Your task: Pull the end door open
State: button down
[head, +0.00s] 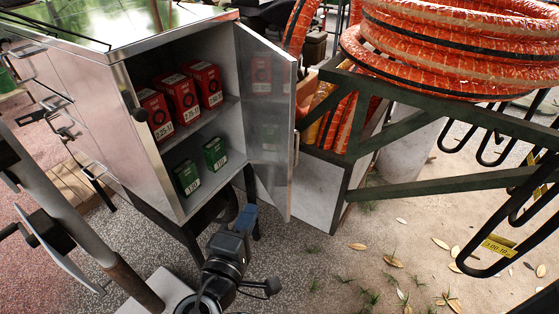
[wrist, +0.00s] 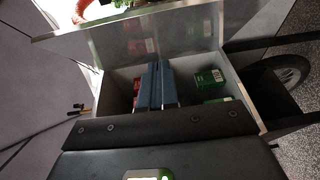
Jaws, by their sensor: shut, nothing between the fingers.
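The end door (head: 265,105) of the metal cabinet (head: 165,75) stands wide open on the right side of the opening, in the head view. Its inner face is shiny and reflects the shelves. A dark handle (head: 297,148) shows at its free edge. My gripper (head: 247,212) has blue fingers and is below and in front of the opening, near the door's lower part; whether it touches the door I cannot tell. In the wrist view the fingers (wrist: 155,84) are together and empty, in front of the opening, with the door (wrist: 130,38) beyond.
Red boxes (head: 178,95) stand on the upper shelf and green boxes (head: 187,177) on the lower. Orange hose coils (head: 440,45) rest on a dark frame (head: 450,184) at right. A wheel (wrist: 285,72) shows in the wrist view. Leaf-strewn ground (head: 400,225) is open at lower right.

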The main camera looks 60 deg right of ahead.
notch_tip(320, 180, up, 2)
jog(key=h, duration=0.1)
jog(key=p, duration=0.2)
send_near(286, 159)
jog(key=w+d, duration=0.2)
jog(key=w, duration=0.2)
jog(key=shift+m+g, duration=0.3)
jog(key=shift+s+d+p, duration=0.35)
jog(key=shift+s+d, duration=0.15)
jog(key=shift+d, duration=0.4)
jog(key=shift+s+d+p, duration=0.3)
jog(key=shift+s+d, duration=0.15)
jog(key=shift+d, duration=0.45)
jog(key=s+d, duration=0.4)
jog(key=d, duration=0.4)
jog(key=shift+s, duration=0.15)
jog(key=shift+a, duration=0.15)
